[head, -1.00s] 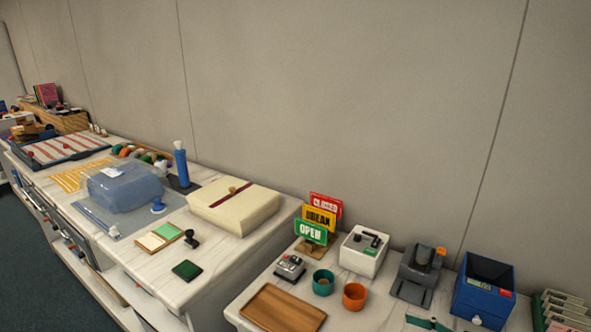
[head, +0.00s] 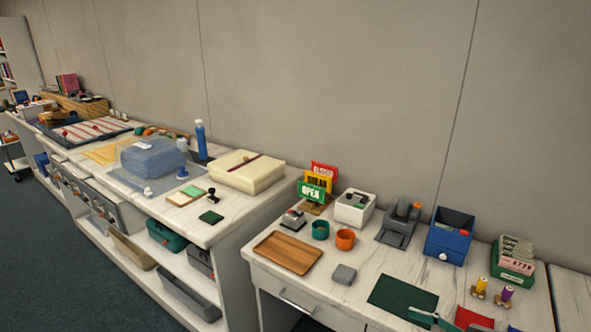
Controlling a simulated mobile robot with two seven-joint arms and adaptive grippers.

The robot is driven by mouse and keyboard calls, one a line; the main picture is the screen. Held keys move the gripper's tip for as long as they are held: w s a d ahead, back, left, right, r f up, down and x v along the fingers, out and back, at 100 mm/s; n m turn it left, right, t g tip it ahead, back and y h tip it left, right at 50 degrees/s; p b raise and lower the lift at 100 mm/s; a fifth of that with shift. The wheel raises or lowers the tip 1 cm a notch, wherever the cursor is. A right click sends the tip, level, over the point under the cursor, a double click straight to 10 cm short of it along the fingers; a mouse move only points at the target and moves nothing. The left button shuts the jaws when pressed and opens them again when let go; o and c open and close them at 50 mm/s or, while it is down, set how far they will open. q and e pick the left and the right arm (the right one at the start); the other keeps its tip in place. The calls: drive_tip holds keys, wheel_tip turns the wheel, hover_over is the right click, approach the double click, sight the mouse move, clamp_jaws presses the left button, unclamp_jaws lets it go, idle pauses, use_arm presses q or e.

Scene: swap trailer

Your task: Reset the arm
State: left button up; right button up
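A teal shape (head: 433,319) cuts into the bottom edge of the head view, right of centre, in front of the dark green mat (head: 390,291). My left gripper and arm are not in view.
The right counter holds a wooden tray (head: 264,252), OPEN sign (head: 313,191), teal cup (head: 320,230), orange cup (head: 345,239), grey block (head: 344,274), blue box (head: 434,237) and card rack (head: 501,277). The left counter holds a cream parcel (head: 247,176). Open floor (head: 45,275) lies left.

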drive_tip(key=s+a+f+m+t+h, duration=0.1)
drive_tip(key=s+a+f, duration=0.15)
drive_tip(key=f, duration=0.25)
drive_tip(key=s+a+f+m+h, duration=0.1)
drive_tip(key=s+a+f, duration=0.15)
drive_tip(key=f, duration=0.25)
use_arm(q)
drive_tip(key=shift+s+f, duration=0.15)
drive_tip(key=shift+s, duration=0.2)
use_arm(e)
drive_tip(key=s+f+m+h, duration=0.2)
drive_tip(key=s+f+h, duration=0.3)
drive_tip(key=s+f, duration=0.4)
wheel_tip(320, 180, down, 3)
drive_tip(key=shift+s+d+r, duration=0.2)
drive_tip(key=shift+s+d, duration=0.15)
drive_tip(key=shift+s, duration=0.05)
drive_tip(key=shift+w, duration=0.1)
